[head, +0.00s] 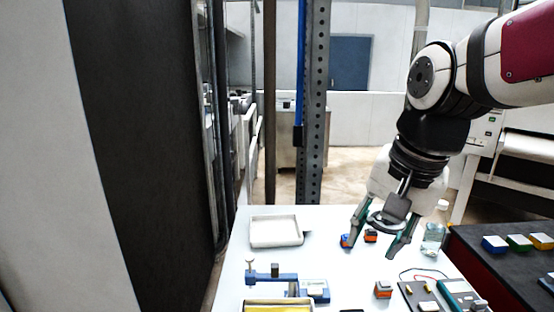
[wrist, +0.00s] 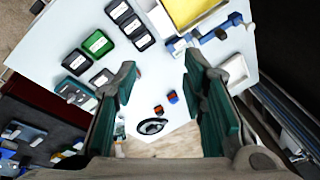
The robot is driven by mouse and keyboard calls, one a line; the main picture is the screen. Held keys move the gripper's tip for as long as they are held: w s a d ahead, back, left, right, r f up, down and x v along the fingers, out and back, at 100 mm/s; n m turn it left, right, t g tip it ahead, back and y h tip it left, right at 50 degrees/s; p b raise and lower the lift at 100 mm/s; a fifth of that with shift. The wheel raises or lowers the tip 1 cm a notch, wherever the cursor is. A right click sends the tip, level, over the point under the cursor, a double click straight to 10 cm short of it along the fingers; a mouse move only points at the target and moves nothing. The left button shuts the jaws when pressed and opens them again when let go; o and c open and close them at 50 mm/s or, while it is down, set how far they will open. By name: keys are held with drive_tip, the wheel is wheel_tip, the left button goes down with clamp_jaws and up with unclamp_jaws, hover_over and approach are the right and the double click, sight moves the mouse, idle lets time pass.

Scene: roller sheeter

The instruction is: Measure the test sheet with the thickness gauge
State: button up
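The thickness gauge (head: 286,282) is a blue frame with a pale display block, lying on the white table at the front left. It also shows in the wrist view (wrist: 212,35), near the upper right. Beside it is a yellow-edged tray (head: 277,307), cut off by the head view's lower edge; its yellow inside shows in the wrist view (wrist: 188,10). I cannot tell for sure which thing is the test sheet. My gripper (head: 372,249) is open and empty, pointing down over the table's back right, apart from the gauge. Its spread fingers (wrist: 160,68) show in the wrist view.
An empty-looking white tray (head: 276,232) stands at the back left. Small blue and orange blocks (wrist: 172,97) lie near my fingers. A clear bottle (head: 433,240) stands at the right, with a meter (head: 456,290) in front. The table's middle is mostly clear.

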drive_tip(key=s+d+f+n+t+h, duration=0.1)
drive_tip(key=s+n, duration=0.5)
drive_tip(key=s, duration=0.6)
drive_tip(key=d+f+t, duration=0.1)
drive_tip(key=d+f, duration=0.1)
drive_tip(key=d, duration=0.1)
drive_tip(key=shift+s+n, duration=0.2)
drive_tip(key=shift+n, duration=0.2)
drive_tip(key=shift+r, duration=0.1)
